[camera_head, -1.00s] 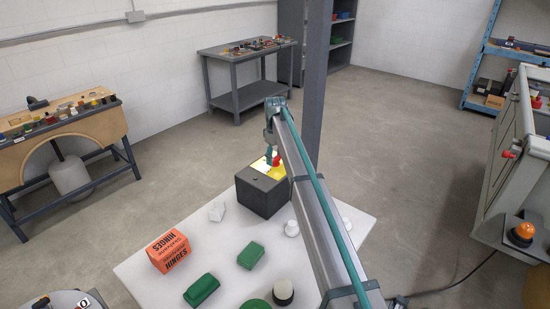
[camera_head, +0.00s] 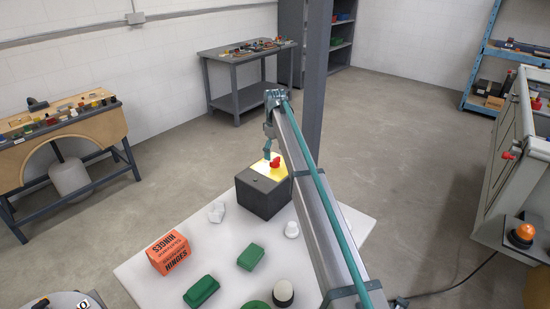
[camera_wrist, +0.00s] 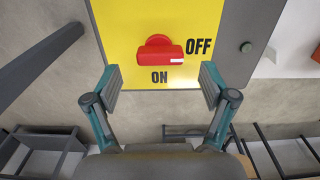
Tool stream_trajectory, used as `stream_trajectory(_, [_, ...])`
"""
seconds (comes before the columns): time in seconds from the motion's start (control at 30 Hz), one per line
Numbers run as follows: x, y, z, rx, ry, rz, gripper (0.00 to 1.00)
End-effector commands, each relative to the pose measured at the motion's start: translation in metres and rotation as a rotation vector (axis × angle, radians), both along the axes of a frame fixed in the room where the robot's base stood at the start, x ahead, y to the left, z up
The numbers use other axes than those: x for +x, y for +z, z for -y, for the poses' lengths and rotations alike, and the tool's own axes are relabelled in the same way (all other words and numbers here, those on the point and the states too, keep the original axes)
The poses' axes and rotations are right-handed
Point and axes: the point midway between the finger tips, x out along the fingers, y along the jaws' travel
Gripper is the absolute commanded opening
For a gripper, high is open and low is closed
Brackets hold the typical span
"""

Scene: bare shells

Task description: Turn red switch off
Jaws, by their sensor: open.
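The red switch (camera_wrist: 160,50) is a rotary knob with a bar handle on a yellow panel (camera_wrist: 115,28). In the wrist view the bar lies horizontal, and its white mark is at the right end, toward the printed OFF. The word ON is printed below it. The switch also shows in the head view (camera_head: 275,162), on top of a dark box (camera_head: 264,195). My gripper (camera_wrist: 160,84) is open, its two fingers spread to either side below the knob in the picture, with nothing between them. In the head view my gripper (camera_head: 267,150) is just above the box.
The box stands at the far edge of a white table (camera_head: 140,265). An orange hinges box (camera_head: 169,254), green blocks (camera_head: 251,256) and white pieces (camera_head: 216,211) lie on the table. A grey post (camera_head: 316,80) rises behind the arm.

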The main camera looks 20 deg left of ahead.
Motion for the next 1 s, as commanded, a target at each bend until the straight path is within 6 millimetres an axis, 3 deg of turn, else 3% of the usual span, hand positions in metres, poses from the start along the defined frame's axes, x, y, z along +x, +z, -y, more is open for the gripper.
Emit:
stream_trajectory(0.2, [0.001, 0.045, -0.001, 0.001, 0.0, 0.001, 0.83])
stream_trajectory(0.4, [0.001, 0.074, -0.001, 0.001, 0.001, 0.001, 0.83])
stream_trajectory(0.6, [0.0, 0.086, 0.0, 0.0, 0.001, 0.0, 0.83])
stream_trajectory(1.0, [0.0, 0.086, 0.0, 0.0, 0.001, 0.0, 0.83])
